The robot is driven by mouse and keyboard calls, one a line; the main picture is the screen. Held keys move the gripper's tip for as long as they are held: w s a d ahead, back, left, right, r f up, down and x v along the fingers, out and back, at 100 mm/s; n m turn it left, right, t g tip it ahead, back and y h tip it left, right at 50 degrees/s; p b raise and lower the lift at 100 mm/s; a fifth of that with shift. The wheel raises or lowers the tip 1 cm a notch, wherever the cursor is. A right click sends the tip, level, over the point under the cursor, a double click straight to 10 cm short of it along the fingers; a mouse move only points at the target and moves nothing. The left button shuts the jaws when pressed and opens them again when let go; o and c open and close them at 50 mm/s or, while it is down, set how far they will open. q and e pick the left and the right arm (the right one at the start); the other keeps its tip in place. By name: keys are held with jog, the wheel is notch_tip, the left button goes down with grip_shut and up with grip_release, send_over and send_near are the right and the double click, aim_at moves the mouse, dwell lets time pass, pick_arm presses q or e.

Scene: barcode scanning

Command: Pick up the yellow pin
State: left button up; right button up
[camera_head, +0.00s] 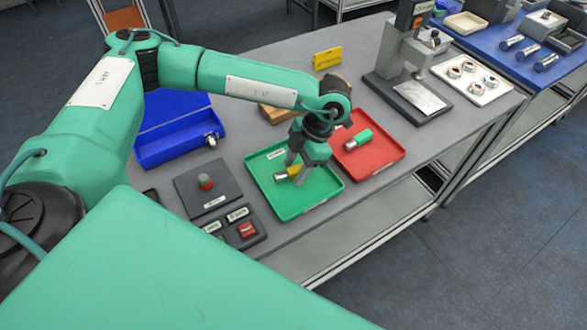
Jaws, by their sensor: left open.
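The yellow pin (281,176) lies in the green tray (309,200) on the grey table. It has a yellow part and a silver metal end. My left gripper (297,176) points down over the green tray, with its fingers at the pin. The fingers are open, and they partly hide the pin's yellow part. I cannot tell whether they touch it. My right gripper is not in view.
A red tray (379,156) with a green pin (358,140) adjoins the green tray on the right. A blue bin (170,151) stands at the left. A button box (208,198) and a small panel (244,238) lie in front. A press (396,60) stands behind right.

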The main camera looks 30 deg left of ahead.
pick_arm(q)
grip_shut()
